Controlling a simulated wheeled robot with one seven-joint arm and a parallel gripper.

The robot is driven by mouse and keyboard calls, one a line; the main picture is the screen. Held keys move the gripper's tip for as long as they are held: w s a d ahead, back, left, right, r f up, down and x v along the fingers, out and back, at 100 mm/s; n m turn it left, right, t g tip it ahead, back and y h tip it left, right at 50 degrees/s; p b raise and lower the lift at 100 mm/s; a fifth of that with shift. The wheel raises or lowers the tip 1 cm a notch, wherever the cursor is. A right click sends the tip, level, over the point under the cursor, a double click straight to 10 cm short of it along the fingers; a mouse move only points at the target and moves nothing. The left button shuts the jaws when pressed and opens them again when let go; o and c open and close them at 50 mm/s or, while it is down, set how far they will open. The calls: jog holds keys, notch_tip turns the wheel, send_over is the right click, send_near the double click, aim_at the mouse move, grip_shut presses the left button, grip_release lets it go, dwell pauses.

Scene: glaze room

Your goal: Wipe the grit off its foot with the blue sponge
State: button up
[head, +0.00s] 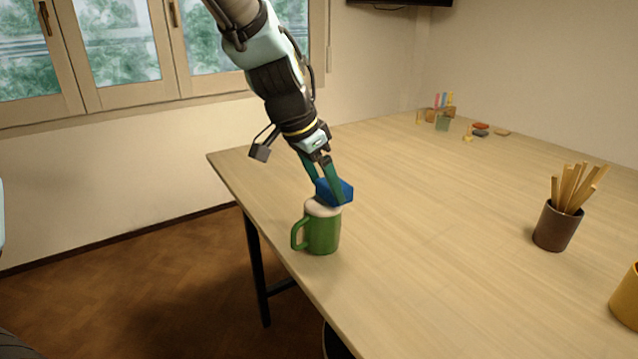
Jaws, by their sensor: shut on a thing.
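A green mug (321,233) stands on the table near its left edge, with its handle to the left. Its upper end is a pale, rounded band, which looks like the bare foot turned up. My gripper (332,190) points down over the mug, with its green fingers shut on a blue sponge (345,190). The sponge is right at the mug's pale top and seems to touch it, partly covering it. Any grit is too small to make out.
The wooden table (420,220) has wide free room right of the mug. A dark brown cup (556,228) with wooden sticks stands at the right, and a yellow vessel (626,298) at the right edge. Small coloured items (442,122) sit at the far end.

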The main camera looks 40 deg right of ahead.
jog(key=shift+a+f, duration=0.1)
jog(key=shift+f, duration=0.1)
jog(key=shift+r+p, duration=2.1)
jog(key=shift+r, duration=0.95)
jog(key=shift+r, duration=0.1)
jog(key=shift+r+p, duration=0.85)
jog(key=shift+r, duration=0.6)
